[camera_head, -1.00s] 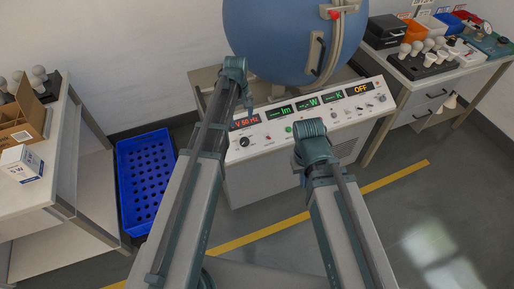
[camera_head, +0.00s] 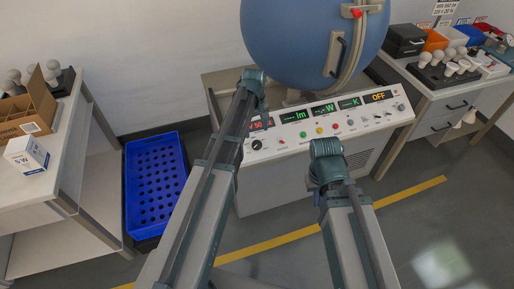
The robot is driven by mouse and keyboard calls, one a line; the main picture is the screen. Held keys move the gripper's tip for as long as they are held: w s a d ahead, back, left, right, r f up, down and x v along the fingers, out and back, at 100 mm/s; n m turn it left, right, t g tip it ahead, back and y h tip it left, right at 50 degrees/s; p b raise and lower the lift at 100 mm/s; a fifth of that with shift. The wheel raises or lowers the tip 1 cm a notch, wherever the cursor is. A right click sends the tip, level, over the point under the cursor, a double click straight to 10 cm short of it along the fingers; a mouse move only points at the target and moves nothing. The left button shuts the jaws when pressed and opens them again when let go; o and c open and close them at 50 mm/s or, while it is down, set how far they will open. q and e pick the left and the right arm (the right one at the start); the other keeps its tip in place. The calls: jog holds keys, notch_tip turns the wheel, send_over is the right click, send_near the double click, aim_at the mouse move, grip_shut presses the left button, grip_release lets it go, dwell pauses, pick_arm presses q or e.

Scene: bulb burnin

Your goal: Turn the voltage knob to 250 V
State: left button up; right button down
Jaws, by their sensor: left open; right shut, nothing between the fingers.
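The control panel (camera_head: 300,143) stands below the blue sphere. A black knob (camera_head: 256,145) sits at its left end and looks like the voltage knob; its pointer is too small to read. The red display (camera_head: 257,125) above it shows V and 50, partly covered by my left arm. My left gripper (camera_head: 263,104) hangs from the wrist at the panel's left end, above the knob in the picture and apart from it. It is open, though its fingers are barely visible. My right arm ends in front of the panel's middle; its wrist hides the gripper.
The blue sphere (camera_head: 300,45) stands behind the panel. A blue crate (camera_head: 134,190) is on the floor at left. The left table (camera_head: 75,165) holds bulbs and boxes. The right bench (camera_head: 440,97) holds bulbs and bins. Floor to the right is clear.

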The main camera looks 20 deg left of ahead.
aim_at(257, 144)
pick_arm(q)
notch_tip(257, 144, down, 8)
jog(key=b, duration=0.7)
jog(key=shift+w+d+f, duration=0.1)
grip_shut()
